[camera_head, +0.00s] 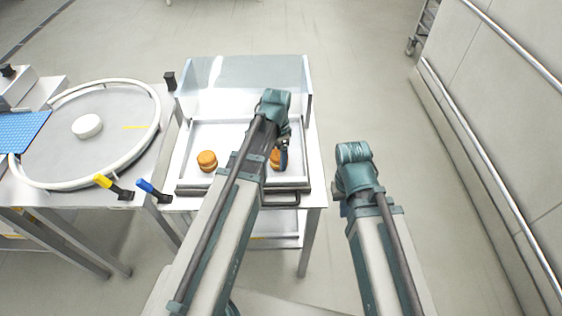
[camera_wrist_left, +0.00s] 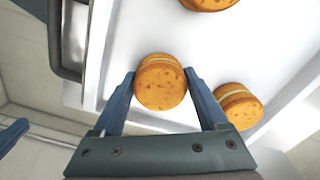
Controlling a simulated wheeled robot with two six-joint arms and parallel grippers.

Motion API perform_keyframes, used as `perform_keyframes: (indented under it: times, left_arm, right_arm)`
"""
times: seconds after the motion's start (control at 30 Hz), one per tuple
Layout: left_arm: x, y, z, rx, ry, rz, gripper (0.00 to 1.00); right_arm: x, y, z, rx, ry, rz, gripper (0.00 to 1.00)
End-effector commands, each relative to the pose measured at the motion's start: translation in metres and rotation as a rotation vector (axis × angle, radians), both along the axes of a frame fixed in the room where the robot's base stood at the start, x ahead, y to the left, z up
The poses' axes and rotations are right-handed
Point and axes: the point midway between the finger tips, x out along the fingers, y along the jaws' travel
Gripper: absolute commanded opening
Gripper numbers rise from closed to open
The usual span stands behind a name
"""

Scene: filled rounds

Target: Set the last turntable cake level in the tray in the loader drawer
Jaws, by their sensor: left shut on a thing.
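My left gripper (camera_head: 282,155) is over the right part of the metal tray (camera_head: 232,182) in the loader drawer. Its fingers are shut on an orange-brown round cake with a pale filling band (camera_wrist_left: 160,82), seen between the blue fingertips in the left wrist view. I cannot tell whether this cake touches the tray floor. A second cake (camera_head: 207,161) sits in the left of the tray. The left wrist view shows two other cakes, one at the top edge (camera_wrist_left: 210,4) and one at the right (camera_wrist_left: 238,105). My right gripper (camera_head: 343,208) is mostly hidden under its wrist.
The turntable (camera_head: 110,150) at the left has a white rim and carries only a white round piece (camera_head: 87,126). A clear guard (camera_head: 245,72) stands behind the tray. The drawer handle (camera_head: 283,199) is at the front. Open floor lies to the right.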

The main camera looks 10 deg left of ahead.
Motion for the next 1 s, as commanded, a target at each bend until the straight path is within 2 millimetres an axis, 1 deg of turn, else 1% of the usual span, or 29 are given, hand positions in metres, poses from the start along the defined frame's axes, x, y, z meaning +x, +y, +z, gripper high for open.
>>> perform_keyframes:
  times: [0.23, 0.37, 0.4, 0.47, 0.5, 0.53, 0.83, 1.0]
  left_arm:
    - [0.000, 0.000, 0.000, 0.000, 0.000, 0.000, 0.52]
    - [0.000, 0.000, -0.004, 0.000, 0.000, 0.000, 0.52]
    - [0.000, 0.000, -0.004, 0.000, 0.000, 0.000, 0.78]
    - [0.000, 0.000, -0.003, 0.000, 0.000, 0.000, 0.89]
    - [0.000, 0.000, -0.003, 0.000, 0.000, 0.000, 0.96]
    - [0.000, 0.000, -0.003, 0.000, 0.000, 0.000, 1.00]
    - [0.000, 0.000, -0.001, 0.000, 0.000, 0.000, 1.00]
    - [0.000, 0.000, 0.007, 0.000, 0.000, 0.000, 1.00]
  right_arm:
    - [0.000, 0.000, 0.000, 0.000, 0.000, 0.000, 0.00]
    - [0.000, 0.000, -0.004, 0.000, 0.000, 0.000, 0.00]
    - [0.000, 0.000, -0.004, 0.000, 0.000, 0.000, 0.00]
    - [0.000, 0.000, -0.003, 0.000, 0.000, 0.000, 0.00]
    - [0.000, 0.000, -0.003, 0.000, 0.000, 0.000, 0.00]
    - [0.000, 0.000, -0.003, 0.000, 0.000, 0.000, 0.00]
    - [0.000, 0.000, -0.001, 0.000, 0.000, 0.000, 0.00]
    - [0.000, 0.000, 0.007, 0.000, 0.000, 0.000, 0.00]
